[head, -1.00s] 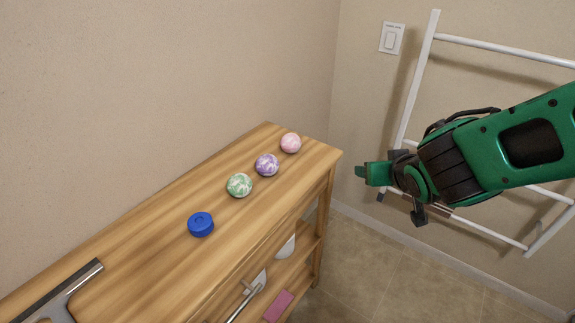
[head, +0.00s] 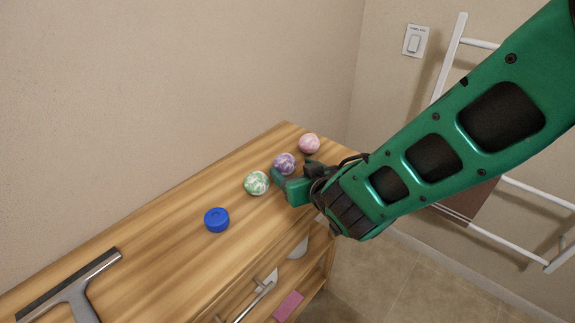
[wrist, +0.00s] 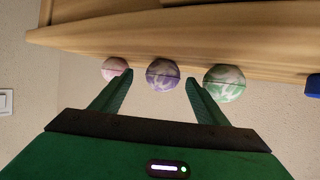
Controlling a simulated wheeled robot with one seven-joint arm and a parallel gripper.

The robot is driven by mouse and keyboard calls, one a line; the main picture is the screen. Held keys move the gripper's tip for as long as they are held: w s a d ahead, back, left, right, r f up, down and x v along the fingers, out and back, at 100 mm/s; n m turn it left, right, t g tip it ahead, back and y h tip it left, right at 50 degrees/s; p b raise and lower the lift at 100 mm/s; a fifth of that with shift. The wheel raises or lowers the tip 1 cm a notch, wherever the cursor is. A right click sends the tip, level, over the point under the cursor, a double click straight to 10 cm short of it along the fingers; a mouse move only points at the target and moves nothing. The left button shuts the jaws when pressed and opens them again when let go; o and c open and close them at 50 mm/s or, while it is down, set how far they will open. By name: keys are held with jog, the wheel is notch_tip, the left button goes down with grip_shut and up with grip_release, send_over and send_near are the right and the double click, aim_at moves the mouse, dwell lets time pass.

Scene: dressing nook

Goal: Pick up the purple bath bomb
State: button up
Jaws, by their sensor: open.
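The purple-and-white bath bomb (head: 284,163) rests on the wooden cabinet top (head: 180,232), between a green-and-white ball (head: 257,183) and a pink ball (head: 309,143). My gripper (head: 289,178) is just to its front right in the head view, reaching over the cabinet's edge. In the wrist view, my gripper (wrist: 156,88) is open and empty. The purple bath bomb (wrist: 163,75) shows in the gap between and beyond the fingertips. The pink ball (wrist: 114,68) is by the left fingertip and the green ball (wrist: 224,83) is right of the other.
A blue round object (head: 216,220) and a squeegee (head: 75,285) lie further left on the top. Shelves below hold a pink block (head: 288,306). A wall stands behind the cabinet. A white rack (head: 535,194) leans at the right.

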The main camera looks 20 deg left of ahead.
aim_at(285, 165)
jog(key=shift+x, duration=2.65)
jog(key=shift+s+a, duration=0.1)
jog(key=shift+s, duration=0.1)
jog(key=c, duration=1.2)
